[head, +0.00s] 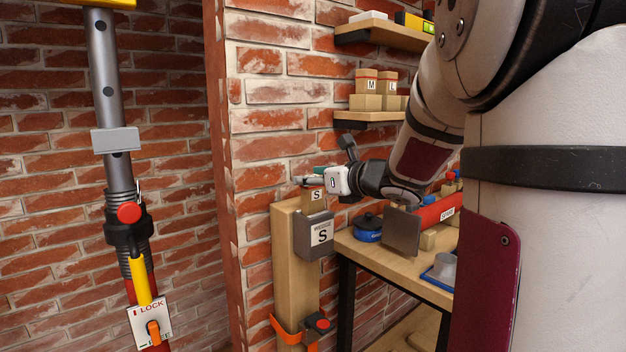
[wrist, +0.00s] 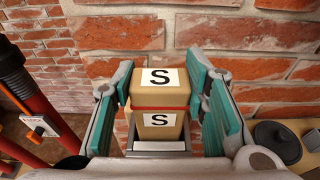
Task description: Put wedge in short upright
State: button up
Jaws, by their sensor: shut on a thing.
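The wedge (head: 310,204) is a tan wooden block marked S. In the wrist view the wedge (wrist: 146,99) shows S labels on two faces, with a red line between them. My gripper (head: 321,182) is shut on it from above, with teal-padded fingers on either side in the wrist view (wrist: 162,92). The grey holder (head: 302,243), labelled WEDGE S, is fixed to the short wooden upright (head: 293,285). The wedge is upright over the holder's mouth. Its lower end is at the rim; I cannot tell how far it is inside.
A workbench (head: 385,262) at the right holds a blue lidded pot (head: 368,232) and a red cylinder (head: 432,213). A wall shelf (head: 368,116) bears M and L blocks. A tall steel prop (head: 103,70) with a red lower part stands at the left. An orange strap (head: 288,333) circles the upright.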

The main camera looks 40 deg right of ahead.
jog(key=shift+f+b, duration=0.75)
jog(key=shift+b, duration=0.25)
jog(key=o, duration=1.8)
jog(key=shift+r+p, duration=2.6)
jog(key=shift+r, duration=1.45)
